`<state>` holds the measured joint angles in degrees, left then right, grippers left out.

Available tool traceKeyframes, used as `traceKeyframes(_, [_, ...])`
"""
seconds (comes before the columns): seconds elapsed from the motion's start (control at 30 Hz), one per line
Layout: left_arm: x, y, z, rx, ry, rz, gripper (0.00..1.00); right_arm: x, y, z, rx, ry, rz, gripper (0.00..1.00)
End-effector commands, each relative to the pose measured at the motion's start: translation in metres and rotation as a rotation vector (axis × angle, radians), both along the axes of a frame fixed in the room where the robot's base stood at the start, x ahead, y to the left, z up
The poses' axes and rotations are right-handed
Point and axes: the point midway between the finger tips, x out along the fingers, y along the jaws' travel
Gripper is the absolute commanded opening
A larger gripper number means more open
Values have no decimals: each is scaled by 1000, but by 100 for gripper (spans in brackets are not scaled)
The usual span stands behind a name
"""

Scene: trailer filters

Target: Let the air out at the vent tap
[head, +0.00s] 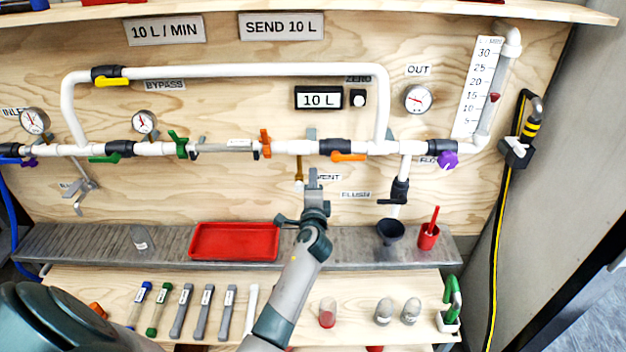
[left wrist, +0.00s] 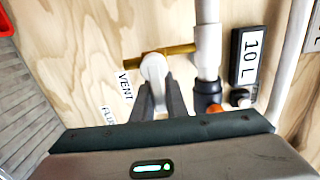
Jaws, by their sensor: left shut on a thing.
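The vent tap (head: 298,172) is a small brass piece hanging below the white main pipe, left of the VENT label (head: 327,177). In the left wrist view the brass tap (left wrist: 182,49) sticks out from a white pipe, with a pale handle (left wrist: 153,67) across it. My left gripper (head: 314,180) is at the tap, and in the left wrist view its fingers (left wrist: 155,95) are shut on the pale handle. The fingers hide part of the handle. My right gripper is not in view.
The display (head: 318,98) reads 10 L. An orange-handled valve (head: 348,156) sits just right of the vent. Below, a grey shelf (head: 170,240) carries a red tray (head: 235,226), a dark funnel (head: 390,231) and a red cup (head: 428,238). Several tools lie on the lower board.

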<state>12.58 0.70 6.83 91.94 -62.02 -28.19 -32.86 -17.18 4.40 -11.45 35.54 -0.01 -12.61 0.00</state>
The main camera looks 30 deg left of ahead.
Motion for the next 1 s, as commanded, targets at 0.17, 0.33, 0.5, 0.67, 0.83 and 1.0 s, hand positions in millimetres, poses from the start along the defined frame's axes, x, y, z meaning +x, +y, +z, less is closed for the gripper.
traceKeyframes(0.17, [0, 1, 0, 2, 2, 1, 0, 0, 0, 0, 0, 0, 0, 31])
traceKeyframes(0.33, [0, 1, 0, 1, 2, 1, 31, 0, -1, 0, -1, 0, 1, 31])
traceKeyframes(0.5, [0, 0, 0, 0, 1, 1, 31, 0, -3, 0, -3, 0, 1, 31])
traceKeyframes(0.67, [-2, -1, -1, -1, 1, 1, 31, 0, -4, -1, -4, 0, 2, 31])
traceKeyframes(0.83, [-11, -7, -2, -1, -1, 0, 31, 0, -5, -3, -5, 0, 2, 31])
traceKeyframes(1.0, [-30, -18, -3, -2, 0, 0, 31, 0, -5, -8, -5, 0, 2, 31])
